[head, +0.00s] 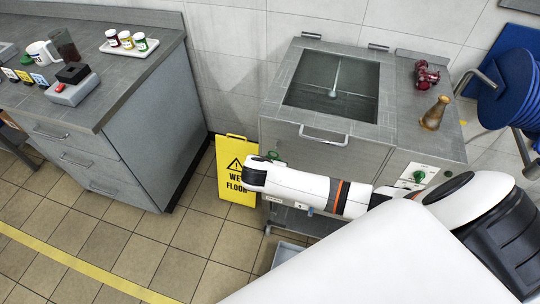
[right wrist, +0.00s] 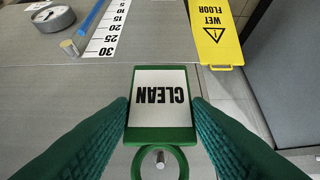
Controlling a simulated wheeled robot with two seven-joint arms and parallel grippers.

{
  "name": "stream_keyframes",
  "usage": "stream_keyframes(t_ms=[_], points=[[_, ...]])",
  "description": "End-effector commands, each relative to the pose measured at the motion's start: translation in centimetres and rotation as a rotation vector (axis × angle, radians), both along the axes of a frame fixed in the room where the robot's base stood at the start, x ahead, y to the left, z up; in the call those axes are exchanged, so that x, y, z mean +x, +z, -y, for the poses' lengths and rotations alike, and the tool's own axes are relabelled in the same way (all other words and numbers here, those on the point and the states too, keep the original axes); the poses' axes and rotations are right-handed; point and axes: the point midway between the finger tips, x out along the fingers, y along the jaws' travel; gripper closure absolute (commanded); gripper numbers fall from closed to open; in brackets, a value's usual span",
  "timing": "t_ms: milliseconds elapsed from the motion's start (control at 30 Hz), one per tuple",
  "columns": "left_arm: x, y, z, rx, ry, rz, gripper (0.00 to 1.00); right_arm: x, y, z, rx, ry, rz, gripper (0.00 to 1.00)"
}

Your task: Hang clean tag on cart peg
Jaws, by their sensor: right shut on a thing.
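The clean tag (right wrist: 160,92) is a white plate in a green frame, its word CLEAN upside down in the right wrist view. My right gripper (right wrist: 161,108) is shut on it, one green finger on each side. The tag's green ring (right wrist: 134,164) is at the bottom of that view. The round metal end of a peg (right wrist: 160,158) shows inside the ring; I cannot tell how deep it sits. In the head view my right arm reaches across the front of the grey steel mixer cart (head: 345,157), and its wrist hides most of the gripper. My left gripper is not in view.
A yellow wet floor sign (head: 237,172) stands beside the cart, close to my right wrist. A grey counter (head: 120,50) with jars is at the left. A dial (right wrist: 53,18), a blue strip and a numbered scale (right wrist: 108,28) are near the tag.

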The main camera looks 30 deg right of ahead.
Motion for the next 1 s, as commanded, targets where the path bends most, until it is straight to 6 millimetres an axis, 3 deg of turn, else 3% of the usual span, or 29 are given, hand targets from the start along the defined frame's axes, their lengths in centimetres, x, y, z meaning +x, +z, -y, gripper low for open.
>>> stream_keyframes(t_ms=[633, 1000], points=[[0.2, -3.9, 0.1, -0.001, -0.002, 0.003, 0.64, 2.3, -0.6, 2.6, 0.001, 0.001, 0.002, 0.88], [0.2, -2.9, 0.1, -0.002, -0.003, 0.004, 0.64, 3.0, -1.0, 3.5, 0.000, 0.001, -0.001, 0.88]])
